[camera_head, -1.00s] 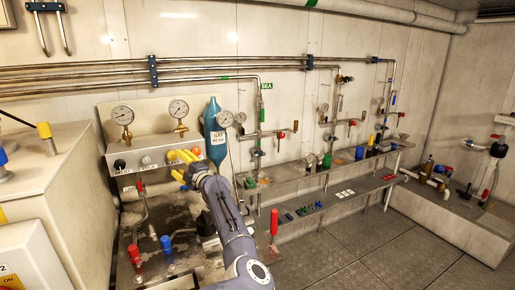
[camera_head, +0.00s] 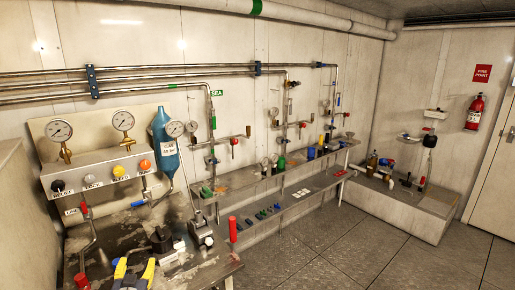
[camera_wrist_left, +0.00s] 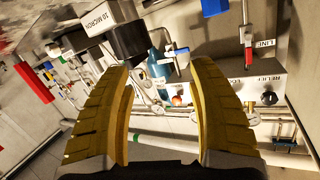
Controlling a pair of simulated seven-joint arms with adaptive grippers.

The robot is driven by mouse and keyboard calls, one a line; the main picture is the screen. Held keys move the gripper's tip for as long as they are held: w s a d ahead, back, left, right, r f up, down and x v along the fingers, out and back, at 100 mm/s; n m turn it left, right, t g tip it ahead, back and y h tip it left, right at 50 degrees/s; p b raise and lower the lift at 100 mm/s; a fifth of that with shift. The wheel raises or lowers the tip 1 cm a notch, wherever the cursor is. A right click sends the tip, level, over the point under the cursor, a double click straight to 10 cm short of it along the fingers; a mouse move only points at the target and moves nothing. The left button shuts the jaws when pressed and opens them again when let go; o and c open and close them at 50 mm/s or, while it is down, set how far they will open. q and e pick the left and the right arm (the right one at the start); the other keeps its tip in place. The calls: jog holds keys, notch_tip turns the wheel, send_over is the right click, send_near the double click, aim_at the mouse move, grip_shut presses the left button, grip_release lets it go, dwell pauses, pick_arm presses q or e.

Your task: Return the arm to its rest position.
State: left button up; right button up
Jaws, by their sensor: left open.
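My left gripper (camera_head: 134,272) is at the bottom edge of the head view, low over the front of the workbench (camera_head: 120,233). Its two yellow fingers are apart. The left wrist view also shows my left gripper (camera_wrist_left: 160,68) open, with nothing held between its fingers. The rest of my left arm is below the head view's edge. My right gripper is not in view.
A panel (camera_head: 100,177) with gauges and several knobs stands behind the bench, beside a blue cylinder (camera_head: 165,143). A red upright cylinder (camera_head: 233,229) stands at the bench's right. Shelves (camera_head: 285,212) run along the wall. The floor (camera_head: 350,245) at right is clear.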

pick_arm(q)
jog(key=s+d+f+m+g, duration=0.3)
jog(key=s+f, duration=0.1)
jog(key=s, duration=0.8)
jog(key=s+d+f+m+g, duration=0.2)
jog(key=s+f, duration=0.2)
jog(key=s, duration=0.7)
jog(key=s+d+f+m+g, duration=0.3)
jog(key=s, duration=0.9)
jog(key=s+d+f+g+h, duration=0.2)
jog(key=d+f, duration=0.1)
jog(key=f, duration=1.4)
jog(key=s+d+f+g+h, duration=0.1)
jog(key=s+d+f, duration=0.15)
jog(key=f, duration=1.45)
jog(key=s+f+n+g+h, duration=0.1)
jog(key=s+f+n+g, duration=0.2)
jog(key=s+f, duration=1.5)
jog(key=shift+s+d+f+h, duration=0.15)
jog(key=shift+s+h, duration=0.15)
jog(key=shift+s, duration=0.95)
